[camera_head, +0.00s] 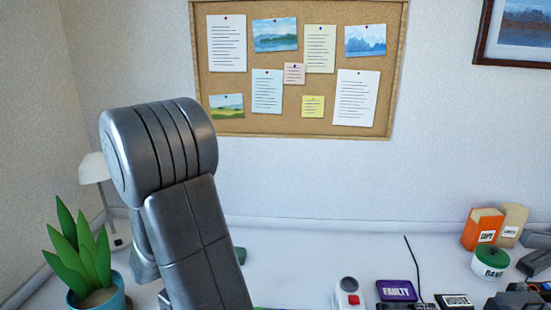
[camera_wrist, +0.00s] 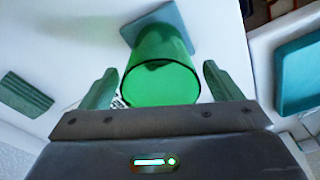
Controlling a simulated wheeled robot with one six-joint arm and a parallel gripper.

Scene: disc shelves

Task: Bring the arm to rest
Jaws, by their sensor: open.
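In the wrist view my gripper (camera_wrist: 159,70) is open, with one green finger on each side of the picture's middle. A green translucent cup (camera_wrist: 160,84) shows between the fingers, with a visible gap on either side of it. It stands at a blue-grey square coaster (camera_wrist: 172,18) on the white surface. In the head view my grey arm (camera_head: 185,200) rises at the left of centre. My gripper and the cup are hidden behind it or out of frame there.
A potted plant (camera_head: 85,260) and a white lamp (camera_head: 96,170) stand left of my arm. To the right are a device with a red button (camera_head: 348,293), a purple "FAULTY" box (camera_head: 396,290), an orange box (camera_head: 482,229) and a green-lidded jar (camera_head: 490,262). A corkboard (camera_head: 300,85) hangs behind.

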